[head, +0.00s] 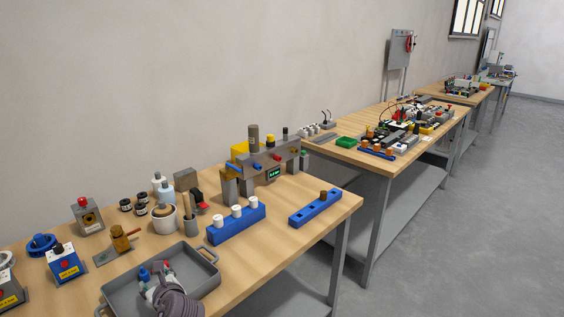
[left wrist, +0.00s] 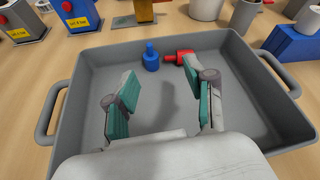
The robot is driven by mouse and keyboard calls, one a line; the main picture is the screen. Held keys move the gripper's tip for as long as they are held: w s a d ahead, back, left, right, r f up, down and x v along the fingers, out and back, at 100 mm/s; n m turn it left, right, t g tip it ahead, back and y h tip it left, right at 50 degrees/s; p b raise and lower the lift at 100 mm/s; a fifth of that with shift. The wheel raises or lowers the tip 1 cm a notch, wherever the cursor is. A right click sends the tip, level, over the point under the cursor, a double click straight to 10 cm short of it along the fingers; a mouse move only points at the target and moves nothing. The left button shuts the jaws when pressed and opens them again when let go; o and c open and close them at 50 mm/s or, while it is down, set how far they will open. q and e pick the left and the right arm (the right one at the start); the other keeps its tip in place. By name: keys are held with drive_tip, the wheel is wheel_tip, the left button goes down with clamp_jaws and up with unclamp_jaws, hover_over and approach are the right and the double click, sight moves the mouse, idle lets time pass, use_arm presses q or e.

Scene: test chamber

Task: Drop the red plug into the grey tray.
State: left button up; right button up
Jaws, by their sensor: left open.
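The grey tray (head: 196,298) stands on the near bench and fills most of the left wrist view (left wrist: 85,75). The red plug (left wrist: 180,56) lies on its side on the tray floor near the far wall; a bit of it shows in the head view (head: 166,265). A blue plug (left wrist: 151,62) stands upright just left of it. My left gripper (left wrist: 158,80) is open and empty over the tray, also seen in the head view (head: 157,278). Its right fingertip overlaps the red plug's near side; I cannot tell whether they touch. My right gripper is not in view.
Behind the tray are a brass-coloured piece (head: 121,242), a white cup (head: 164,219) and a blue rack with white pegs (head: 237,225). A blue box with a yellow label (head: 66,266) stands to the left. Bare bench lies right of the tray.

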use_arm(q)
drive_tip(key=v, duration=1)
